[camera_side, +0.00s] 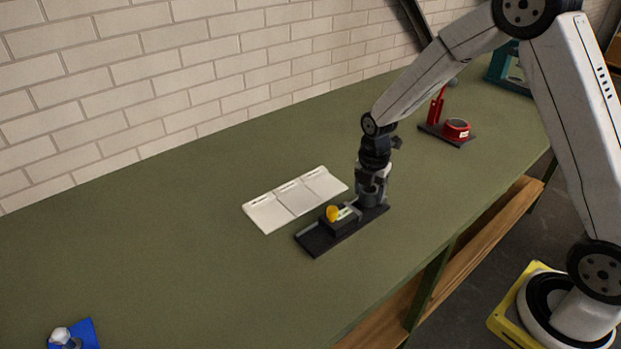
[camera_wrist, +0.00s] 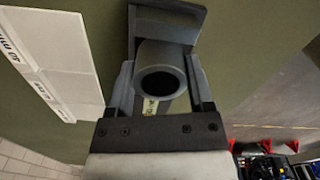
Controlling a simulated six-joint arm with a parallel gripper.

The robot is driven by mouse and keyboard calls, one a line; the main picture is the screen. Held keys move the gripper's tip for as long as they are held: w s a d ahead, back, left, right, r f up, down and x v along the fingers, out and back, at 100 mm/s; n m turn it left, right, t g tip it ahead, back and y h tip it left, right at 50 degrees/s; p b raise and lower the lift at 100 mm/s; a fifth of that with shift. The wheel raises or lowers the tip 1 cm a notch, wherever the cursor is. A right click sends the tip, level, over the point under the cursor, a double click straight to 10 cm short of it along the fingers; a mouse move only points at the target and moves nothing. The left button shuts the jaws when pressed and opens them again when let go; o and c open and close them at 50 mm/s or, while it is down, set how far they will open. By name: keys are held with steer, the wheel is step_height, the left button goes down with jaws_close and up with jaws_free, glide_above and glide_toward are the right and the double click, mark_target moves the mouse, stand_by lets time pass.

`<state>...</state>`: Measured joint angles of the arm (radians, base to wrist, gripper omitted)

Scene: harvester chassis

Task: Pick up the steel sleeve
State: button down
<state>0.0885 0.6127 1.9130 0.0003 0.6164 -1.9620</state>
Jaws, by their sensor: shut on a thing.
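The steel sleeve (camera_wrist: 160,70) is a grey hollow cylinder. In the wrist view its round open end faces the camera, between the two fingers of my gripper (camera_wrist: 161,88). The fingers are shut on its sides. In the side view my gripper (camera_side: 372,182) points down at the right end of a dark base plate (camera_side: 313,240), with the grey sleeve (camera_side: 371,191) at its tip. The sleeve appears upright on or just above the plate; I cannot tell whether it touches. The plate also shows behind the sleeve in the wrist view (camera_wrist: 178,12).
A block with a yellow knob (camera_side: 333,213) stands on the plate just left of my gripper. A white three-panel sheet (camera_side: 295,199) lies behind it. A red device (camera_side: 456,129) stands at the back right. A blue item (camera_side: 88,335) is at the front left.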

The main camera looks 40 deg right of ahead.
steer(key=s+a+r, duration=0.1)
steer(key=s+r, duration=1)
steer(key=s, duration=0.3)
steer(key=shift+r, duration=0.25)
stand_by(0.6)
